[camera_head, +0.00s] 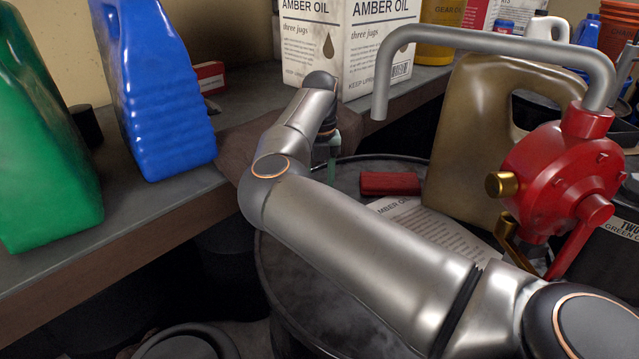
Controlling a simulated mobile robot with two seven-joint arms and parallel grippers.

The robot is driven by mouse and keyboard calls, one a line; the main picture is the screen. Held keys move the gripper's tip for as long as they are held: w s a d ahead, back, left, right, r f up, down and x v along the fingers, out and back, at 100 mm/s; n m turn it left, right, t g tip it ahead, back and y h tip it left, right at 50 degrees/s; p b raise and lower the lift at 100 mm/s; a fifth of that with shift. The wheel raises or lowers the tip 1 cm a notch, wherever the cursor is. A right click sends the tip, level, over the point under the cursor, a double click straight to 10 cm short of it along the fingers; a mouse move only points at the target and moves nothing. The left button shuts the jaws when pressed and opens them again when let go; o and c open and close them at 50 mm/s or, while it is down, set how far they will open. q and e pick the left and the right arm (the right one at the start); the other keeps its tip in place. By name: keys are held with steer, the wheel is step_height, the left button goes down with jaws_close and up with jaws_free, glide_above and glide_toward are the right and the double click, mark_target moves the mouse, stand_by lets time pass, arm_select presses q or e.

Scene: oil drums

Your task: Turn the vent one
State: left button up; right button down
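My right arm comes in from the lower right and crosses the dark drum top (345,178). Its gripper (330,150) points down at the drum's far left edge. The gripper is small and partly hidden by my own wrist; a grey-green piece shows at its tip, and I cannot tell whether that is a finger or something held. No vent plug can be made out; my forearm covers much of the drum top. A red hand pump (560,170) with a bent grey spout stands at the right. My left gripper is not in view.
On the drum lie a red block (390,183) and a printed sheet (440,232). An olive jug (490,115) stands behind the pump. A shelf (150,215) at the left holds a green jug (40,140), a blue jug (160,90) and an amber oil box (365,50).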

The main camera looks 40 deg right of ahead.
steer(key=shift+m, duration=1.2)
steer(key=shift+c, duration=2)
jaws_free()
steer(key=shift+r, duration=0.1)
step_height(320, 180, up, 12)
steer(key=shift+r+p, duration=0.2)
steer(key=shift+p, duration=0.1)
steer(key=shift+f, duration=0.1)
